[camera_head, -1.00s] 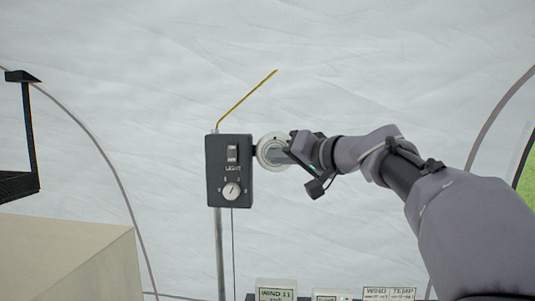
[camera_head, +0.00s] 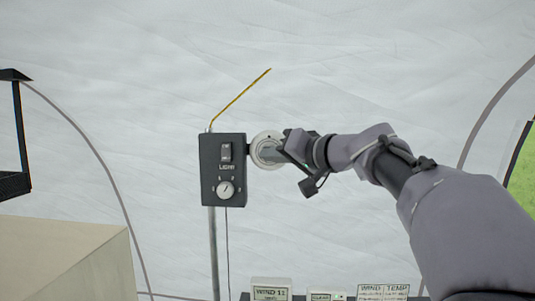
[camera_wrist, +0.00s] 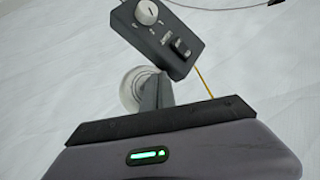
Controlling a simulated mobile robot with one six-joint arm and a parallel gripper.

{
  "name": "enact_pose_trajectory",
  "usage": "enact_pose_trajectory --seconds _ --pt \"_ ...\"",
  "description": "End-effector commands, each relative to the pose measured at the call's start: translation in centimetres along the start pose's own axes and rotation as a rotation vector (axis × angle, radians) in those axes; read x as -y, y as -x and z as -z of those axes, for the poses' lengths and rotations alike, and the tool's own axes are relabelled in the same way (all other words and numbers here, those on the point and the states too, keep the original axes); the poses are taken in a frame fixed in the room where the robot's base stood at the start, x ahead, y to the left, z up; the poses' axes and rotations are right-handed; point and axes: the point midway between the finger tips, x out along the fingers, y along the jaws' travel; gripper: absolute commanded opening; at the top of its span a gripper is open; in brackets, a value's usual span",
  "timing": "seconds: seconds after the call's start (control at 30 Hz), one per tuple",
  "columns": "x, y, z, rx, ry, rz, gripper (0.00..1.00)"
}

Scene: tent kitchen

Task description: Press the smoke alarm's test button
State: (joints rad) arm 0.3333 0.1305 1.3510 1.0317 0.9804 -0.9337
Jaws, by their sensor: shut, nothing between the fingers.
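The smoke alarm (camera_head: 257,147) is a round white disc on the right side of a dark control box. My gripper (camera_head: 270,154) is shut and empty, with its fingertips in front of the disc and covering its middle and right part. In the wrist view the alarm (camera_wrist: 129,88) shows behind my shut fingers (camera_wrist: 154,82). The test button is hidden behind the fingers, and I cannot tell whether they touch it.
The dark box (camera_head: 209,182) beside the alarm has a light switch and a white knob. It sits on a thin metal pole (camera_head: 217,250) with a yellow rod on top. Labelled cards (camera_head: 383,291) stand below. A beige block (camera_head: 65,262) is at lower left.

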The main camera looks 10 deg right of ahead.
Motion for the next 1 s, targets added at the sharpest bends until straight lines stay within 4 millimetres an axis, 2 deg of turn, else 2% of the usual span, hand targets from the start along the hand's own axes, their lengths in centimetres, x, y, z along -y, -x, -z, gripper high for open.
enact_pose_trajectory --seconds 0.73,1.0 --pt "0.00 0.00 0.00 0.000 0.000 0.000 0.00" --pt "-0.43 -0.56 0.35 0.000 0.000 0.000 0.00"
